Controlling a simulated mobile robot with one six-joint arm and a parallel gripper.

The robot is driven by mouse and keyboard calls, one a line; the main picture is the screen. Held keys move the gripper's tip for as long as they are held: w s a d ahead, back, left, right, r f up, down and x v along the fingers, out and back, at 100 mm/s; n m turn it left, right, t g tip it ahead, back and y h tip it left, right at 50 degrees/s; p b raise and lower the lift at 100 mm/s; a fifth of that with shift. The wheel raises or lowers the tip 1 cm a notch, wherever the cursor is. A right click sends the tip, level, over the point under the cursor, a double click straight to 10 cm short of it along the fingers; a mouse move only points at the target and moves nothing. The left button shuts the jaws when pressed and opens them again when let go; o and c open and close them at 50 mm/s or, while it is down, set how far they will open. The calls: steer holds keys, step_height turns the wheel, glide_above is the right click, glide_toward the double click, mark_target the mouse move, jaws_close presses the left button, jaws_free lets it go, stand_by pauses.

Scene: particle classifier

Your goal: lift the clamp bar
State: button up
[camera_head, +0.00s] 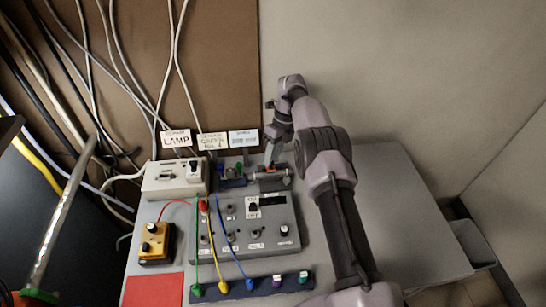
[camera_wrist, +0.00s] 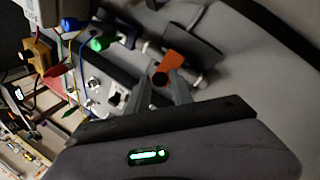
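The clamp bar (camera_head: 272,176) is a short grey bar with an orange part, at the back edge of the grey control box. In the wrist view its orange part (camera_wrist: 186,66) shows with a round black end just beyond my fingertips. My gripper (camera_head: 272,160) reaches down at the bar from above. In the wrist view my gripper's (camera_wrist: 162,82) two fingers stand apart, with the bar's black end between or just past their tips. I cannot tell whether they touch or grip it. The bar's far side is partly hidden.
The control box (camera_head: 285,240) has knobs and red, green, yellow and blue leads. A white lamp box (camera_head: 175,180) and a yellow box (camera_head: 156,243) stand to the left. A dark strip of coloured plugs (camera_head: 240,290) lies in front. The grey table (camera_head: 400,200) is clear at right.

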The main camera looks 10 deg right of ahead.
steer(key=shift+o, duration=1)
step_height(320, 180, up, 4)
steer(key=shift+r+p, duration=0.1)
steer(key=shift+p, duration=0.75)
steer(key=s+d+p, duration=0.1)
steer(key=s+p, duration=0.1)
steer(key=s, duration=1.4)
steer(key=shift+d+r, duration=0.25)
steer(key=shift+r, duration=0.15)
